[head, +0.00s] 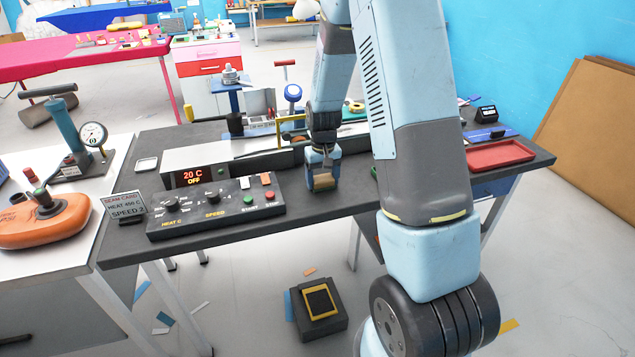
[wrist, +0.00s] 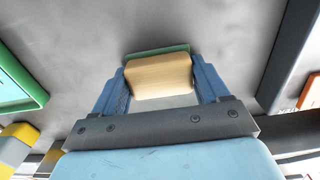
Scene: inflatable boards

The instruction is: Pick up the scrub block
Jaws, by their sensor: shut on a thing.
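The scrub block (wrist: 160,76) is a pale tan block with a green layer along its far side. It sits between the two blue fingers of my gripper (wrist: 161,85) in the wrist view, with a finger against each end. In the head view the block (head: 323,181) shows as a small tan piece at the tip of my gripper (head: 322,176), over the dark bench. My gripper is shut on it. I cannot tell whether the block touches the bench top or hangs just above it.
A control box with knobs (head: 215,207) and a grey unit reading 20 C (head: 190,180) stand left of my gripper. A red tray (head: 499,154) lies at the bench's right end. The bench between gripper and front edge is clear.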

